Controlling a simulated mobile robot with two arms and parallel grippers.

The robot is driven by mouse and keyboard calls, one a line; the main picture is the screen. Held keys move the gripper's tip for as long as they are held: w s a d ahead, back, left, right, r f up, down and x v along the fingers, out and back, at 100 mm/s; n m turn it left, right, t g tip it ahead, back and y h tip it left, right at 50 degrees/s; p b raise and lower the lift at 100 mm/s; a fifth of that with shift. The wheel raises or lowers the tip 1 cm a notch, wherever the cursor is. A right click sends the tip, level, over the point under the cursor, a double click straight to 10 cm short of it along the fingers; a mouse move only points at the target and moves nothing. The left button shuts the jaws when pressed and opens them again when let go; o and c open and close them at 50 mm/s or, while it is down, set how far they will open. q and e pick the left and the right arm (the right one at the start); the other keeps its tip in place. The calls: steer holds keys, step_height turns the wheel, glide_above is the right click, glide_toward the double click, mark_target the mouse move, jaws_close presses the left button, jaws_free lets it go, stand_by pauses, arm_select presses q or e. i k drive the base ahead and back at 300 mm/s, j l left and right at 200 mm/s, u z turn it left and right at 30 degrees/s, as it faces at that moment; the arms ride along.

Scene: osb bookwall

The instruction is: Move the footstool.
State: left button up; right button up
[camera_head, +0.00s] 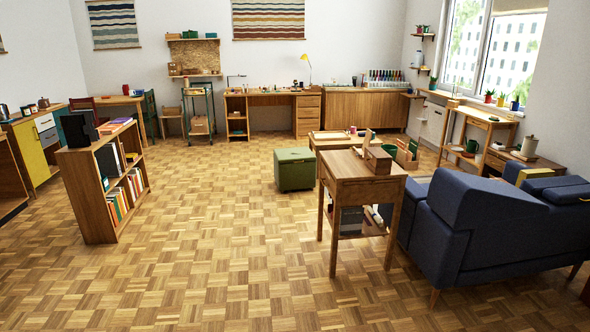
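A green box-shaped footstool (294,170) stands on the parquet floor near the middle of the room. It is just left of a low wooden coffee table (330,142) and beyond a wooden side table (362,188). Its top and two sides show, and nothing appears to rest on it. Neither of my grippers shows in the head view.
A low bookcase (101,188) stands at left, and a dark blue sofa (490,225) fills the right foreground. A desk (268,92) and a sideboard (365,108) line the back wall. The parquet floor (215,235) is open between bookcase and side table.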

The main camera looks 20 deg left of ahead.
mark_target(293, 176)
steer(key=i+j+u, duration=0.2)
steer(key=i+u, duration=0.15)
steer(key=i, duration=0.3)
steer(key=i+u, duration=0.35)
steer(key=i, duration=0.35)
steer(key=i+l+u, duration=0.1)
steer(key=i+u, duration=0.2)
steer(key=i, duration=0.35)
steer(key=i+j+u, duration=0.2)
steer(key=i, duration=1)
steer(key=i+l+u, duration=0.25)
steer(key=i, duration=0.95)
steer(key=i+z, duration=0.2)
steer(key=i, duration=0.3)
steer(key=i+z, duration=0.2)
steer(key=i, duration=0.3)
steer(key=i+z, duration=0.2)
steer(key=i, duration=0.3)
steer(key=i+j+z, duration=0.25)
steer(key=i, duration=0.25)
